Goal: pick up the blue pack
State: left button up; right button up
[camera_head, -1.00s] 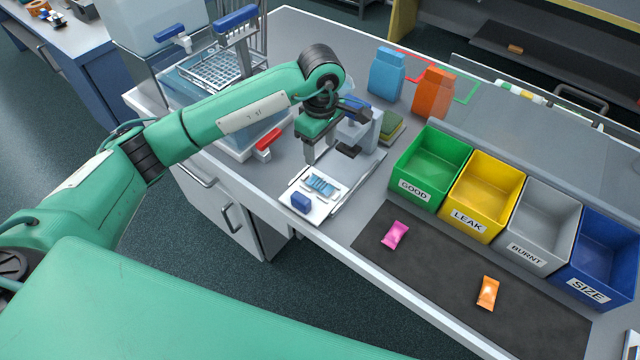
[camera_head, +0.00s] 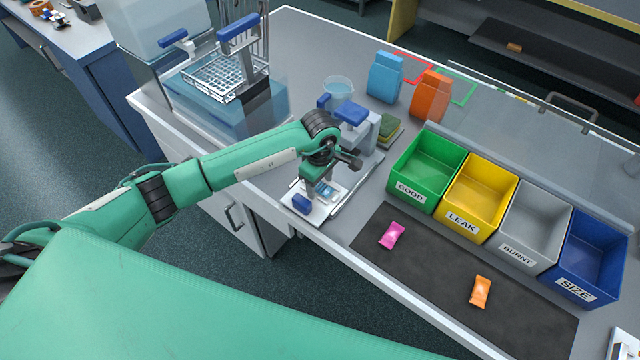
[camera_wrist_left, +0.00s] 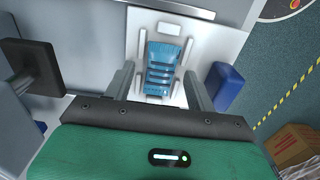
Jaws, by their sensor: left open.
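The blue pack (camera_wrist_left: 162,62) lies on a small white plate (camera_wrist_left: 200,35) and shows dark stripes across it in the left wrist view. In the head view my gripper mostly hides the pack. My left gripper (camera_head: 312,192) points down over the plate. In the left wrist view its fingers (camera_wrist_left: 160,80) are open, one on each side of the near part of the pack. I cannot tell whether they touch it. My right gripper is not in view.
A blue block (camera_head: 301,203) sits at the plate's near corner. A blue-topped device (camera_head: 352,116) stands just behind. To the right are the green (camera_head: 418,200), yellow (camera_head: 465,222), grey and blue bins, and a dark mat (camera_head: 430,270) with a pink and an orange pack.

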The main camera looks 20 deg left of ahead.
aim_at(320, 185)
pick_arm(q)
jog(key=c, duration=1.1)
jog(key=shift+r+b, duration=2.25)
jog(key=shift+r, duration=7.75)
